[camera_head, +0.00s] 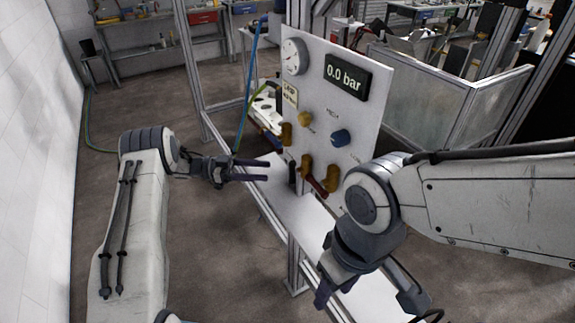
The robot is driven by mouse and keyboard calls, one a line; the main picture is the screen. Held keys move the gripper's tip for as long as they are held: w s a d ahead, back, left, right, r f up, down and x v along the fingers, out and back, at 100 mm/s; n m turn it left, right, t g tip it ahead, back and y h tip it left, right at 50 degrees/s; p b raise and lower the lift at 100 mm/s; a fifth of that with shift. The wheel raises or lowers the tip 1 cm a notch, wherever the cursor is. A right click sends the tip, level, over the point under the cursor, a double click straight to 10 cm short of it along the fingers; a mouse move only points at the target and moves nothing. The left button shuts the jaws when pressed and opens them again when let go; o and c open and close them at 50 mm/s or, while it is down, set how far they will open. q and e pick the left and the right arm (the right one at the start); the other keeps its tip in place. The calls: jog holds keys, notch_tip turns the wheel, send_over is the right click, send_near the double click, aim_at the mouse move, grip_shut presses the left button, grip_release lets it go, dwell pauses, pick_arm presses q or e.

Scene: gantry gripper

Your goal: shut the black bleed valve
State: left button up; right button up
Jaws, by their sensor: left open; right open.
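A white upright panel (318,60) carries the valves. A small black handle (292,173), which looks like the black bleed valve, sits low on the panel's left part and points downward. My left gripper (258,170) is open, its two dark fingers pointing right at the black handle, a short gap away and holding nothing. My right gripper (367,298) is open and empty, low in front of the panel at the right, its fingers spread wide. My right arm hides the lower right part of the panel.
The panel also bears a round gauge (293,57), a display (348,78) reading 0.0 bar, a yellow knob (305,119), a blue knob (341,138), brass fittings (306,166) and a red handle (317,185). A pale ledge (318,222) runs below. Open floor lies left.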

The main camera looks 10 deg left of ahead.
aim_at(293, 172)
pick_arm(q)
jog(key=d+p, duration=0.4)
jog(key=d, duration=0.4)
jog(key=shift+w, duration=0.1)
grip_shut()
